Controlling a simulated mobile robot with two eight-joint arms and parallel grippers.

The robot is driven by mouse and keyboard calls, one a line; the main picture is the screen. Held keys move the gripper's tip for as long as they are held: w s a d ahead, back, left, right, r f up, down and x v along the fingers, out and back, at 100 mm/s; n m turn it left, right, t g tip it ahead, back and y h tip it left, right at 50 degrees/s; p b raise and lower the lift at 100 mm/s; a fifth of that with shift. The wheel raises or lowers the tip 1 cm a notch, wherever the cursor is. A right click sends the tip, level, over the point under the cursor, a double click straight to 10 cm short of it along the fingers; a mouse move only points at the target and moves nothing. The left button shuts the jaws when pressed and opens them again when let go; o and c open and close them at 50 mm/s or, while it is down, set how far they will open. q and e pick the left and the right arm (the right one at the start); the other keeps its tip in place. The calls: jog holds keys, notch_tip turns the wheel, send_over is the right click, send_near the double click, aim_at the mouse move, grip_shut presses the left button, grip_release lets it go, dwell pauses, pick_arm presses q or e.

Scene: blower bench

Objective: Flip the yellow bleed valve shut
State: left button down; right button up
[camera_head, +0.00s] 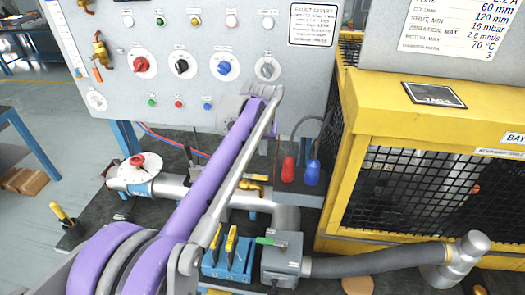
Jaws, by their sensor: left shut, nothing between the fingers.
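My left arm reaches in from the lower left, and its left gripper (268,92) is shut and empty at the lower edge of the control panel. A small valve with a yellow lever (256,178) sits on the grey pipe, just right of my arm and well below the gripper in the picture. It looks like the yellow bleed valve. The lever lies roughly sideways, and my arm hides part of the pipe around it. The gripper is apart from this lever. My right gripper is not in view.
The panel (160,20) carries knobs and buttons. A red and a blue plug (312,172) stand right of the valve. A yellow mesh cage (400,120) blocks the right. A blue holder (228,262) with yellow-handled items and a grey box (282,262) stand in front.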

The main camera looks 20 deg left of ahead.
aim_at(260, 177)
pick_arm(q)
notch_tip(260, 177, down, 7)
jog(key=s, duration=0.1)
jog(key=shift+s+d+r, duration=0.2)
jog(key=shift+s, duration=0.1)
